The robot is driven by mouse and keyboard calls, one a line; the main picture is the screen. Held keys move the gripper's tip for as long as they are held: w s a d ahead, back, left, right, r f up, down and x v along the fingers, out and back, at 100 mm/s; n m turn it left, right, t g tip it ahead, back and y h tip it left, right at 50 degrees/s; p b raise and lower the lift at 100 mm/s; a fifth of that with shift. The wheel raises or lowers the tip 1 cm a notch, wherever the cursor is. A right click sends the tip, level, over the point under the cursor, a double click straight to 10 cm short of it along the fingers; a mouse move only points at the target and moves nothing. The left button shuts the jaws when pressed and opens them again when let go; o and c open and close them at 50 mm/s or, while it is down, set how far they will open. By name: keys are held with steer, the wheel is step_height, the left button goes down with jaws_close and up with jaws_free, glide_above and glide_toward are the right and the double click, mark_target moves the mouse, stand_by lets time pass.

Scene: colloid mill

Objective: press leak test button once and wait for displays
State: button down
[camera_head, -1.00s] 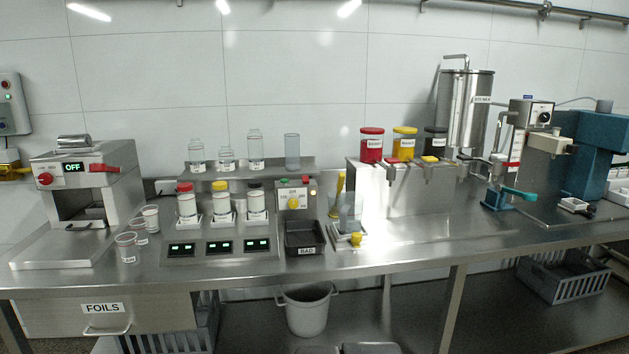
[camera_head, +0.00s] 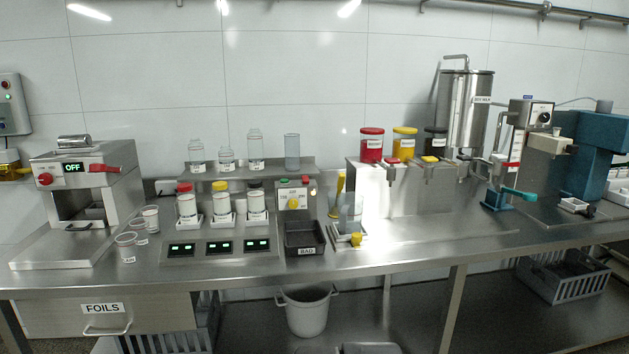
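A grey control box (camera_head: 293,200) stands at the centre left of the bench. It carries a yellow knob (camera_head: 294,201), a green button (camera_head: 284,181) and a red button (camera_head: 305,180) on top. Its lettering is too small to read, so I cannot tell which control is the leak test button. My gripper is not in view.
A black bin labelled BAD (camera_head: 304,240) sits below the control box. A sealer showing OFF (camera_head: 88,180) and plastic cups (camera_head: 125,247) are to the left. A clear container (camera_head: 350,212) stands right of the box.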

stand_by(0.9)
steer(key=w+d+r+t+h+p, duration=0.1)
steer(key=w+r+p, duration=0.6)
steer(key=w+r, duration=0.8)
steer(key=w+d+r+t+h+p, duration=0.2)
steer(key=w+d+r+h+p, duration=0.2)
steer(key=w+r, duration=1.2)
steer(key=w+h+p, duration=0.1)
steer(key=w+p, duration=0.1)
steer(key=p, duration=0.1)
